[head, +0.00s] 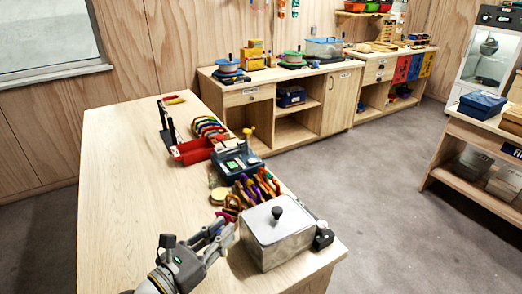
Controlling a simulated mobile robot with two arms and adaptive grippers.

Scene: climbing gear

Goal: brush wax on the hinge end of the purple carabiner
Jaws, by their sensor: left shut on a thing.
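My left gripper (228,224) reaches in from the bottom over the near part of the light wood table (140,190). It is shut on a small dark reddish-purple loop (232,204), which looks like a carabiner. Its hinge end cannot be made out at this size. Several coloured carabiners (262,184) stand bunched together just beyond it, purple ones among them. A round tan disc or tin (219,195), possibly wax, lies beside the gripper tips. I cannot pick out a brush for certain. My right gripper is not in view.
A grey metal box with a black knob (277,232) stands close to the right of the left gripper. Farther back are a blue device (238,160), a red tray (192,151) and a row of coloured arcs (210,127). The table's left side is clear.

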